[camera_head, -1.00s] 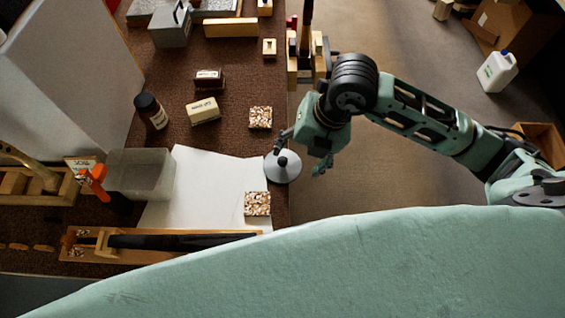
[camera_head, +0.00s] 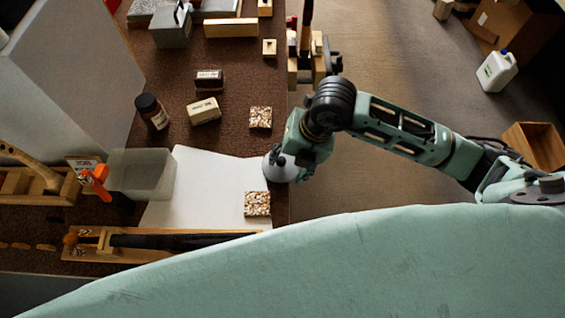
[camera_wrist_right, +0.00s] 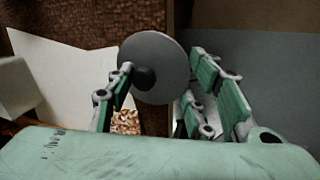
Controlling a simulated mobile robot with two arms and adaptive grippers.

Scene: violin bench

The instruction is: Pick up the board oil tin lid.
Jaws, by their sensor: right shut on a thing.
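The board oil tin lid is a grey disc (camera_head: 274,174) with a black knob, at the right edge of the bench beside the white sheet. In the head view my right gripper (camera_head: 287,162) is over it and hides much of it. In the right wrist view the lid (camera_wrist_right: 168,58) and its dark knob (camera_wrist_right: 145,78) show between the two fingers of the right gripper (camera_wrist_right: 160,85), which is shut on the lid. I cannot tell whether the lid is clear of what lies under it. My left gripper is not in view.
A white sheet (camera_head: 210,185) lies left of the lid, with speckled blocks (camera_head: 260,117) (camera_head: 257,204) near the bench edge. A clear plastic box (camera_head: 140,174), a brown bottle (camera_head: 151,110) and a cream block (camera_head: 203,110) stand further left.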

